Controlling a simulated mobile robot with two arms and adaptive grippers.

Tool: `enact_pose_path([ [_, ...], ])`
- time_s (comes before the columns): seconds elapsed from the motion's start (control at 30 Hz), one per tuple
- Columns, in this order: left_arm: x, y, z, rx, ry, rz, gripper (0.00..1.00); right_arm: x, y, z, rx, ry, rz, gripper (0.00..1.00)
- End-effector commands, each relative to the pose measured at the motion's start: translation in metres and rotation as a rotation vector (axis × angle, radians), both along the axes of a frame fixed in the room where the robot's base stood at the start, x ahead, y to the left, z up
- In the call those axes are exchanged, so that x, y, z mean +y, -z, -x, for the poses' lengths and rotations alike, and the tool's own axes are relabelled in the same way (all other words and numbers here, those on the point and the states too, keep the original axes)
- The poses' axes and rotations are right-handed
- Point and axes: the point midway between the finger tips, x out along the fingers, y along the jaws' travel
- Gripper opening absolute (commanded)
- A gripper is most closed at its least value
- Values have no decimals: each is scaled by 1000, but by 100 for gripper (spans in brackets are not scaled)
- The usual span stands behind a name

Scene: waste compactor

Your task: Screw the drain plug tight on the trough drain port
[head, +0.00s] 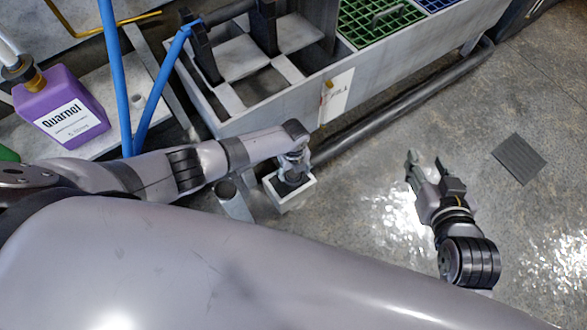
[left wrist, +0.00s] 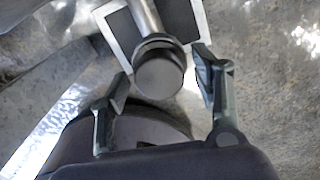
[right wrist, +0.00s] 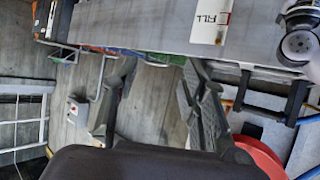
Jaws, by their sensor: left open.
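The drain plug (left wrist: 158,78) is a dark round cap with a wider collar, at the end of the grey drain port pipe (left wrist: 145,15) in the left wrist view. How far it is screwed on cannot be told. My left gripper (left wrist: 160,63) is open, with one finger on each side of the plug and visible gaps beside it. In the head view my left gripper (head: 291,174) is low beside the grey trough (head: 275,115), hiding the plug. My right gripper (head: 424,162) is open and empty over the floor at the right. Its spread fingers show in the right wrist view (right wrist: 155,75).
A white-rimmed square tray (head: 295,203) is on the floor below the left gripper. A dark pipe (head: 405,105) runs along the trough's base. A purple jug (head: 62,110) stands at the left, near blue tubes (head: 117,80). The floor around a dark grate (head: 520,158) is clear.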

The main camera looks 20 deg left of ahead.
Motion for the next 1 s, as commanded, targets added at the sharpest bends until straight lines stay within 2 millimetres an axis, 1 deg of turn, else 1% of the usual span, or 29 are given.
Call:
enact_pose_path([
  [0.17,0,0,1,1,-47,-1,58,-2,5,5,36,3,9,40],
  [0.5,0,-1,0,0,-293,0,58,-13,31,32,225,16,52,40],
  [0.7,0,-1,0,1,-426,1,58,-19,43,49,321,23,73,40],
  [0.83,0,0,0,0,-460,0,58,-21,47,53,344,25,77,40],
  [1.0,1,0,0,0,-461,0,58,-21,47,53,346,25,78,40],
])
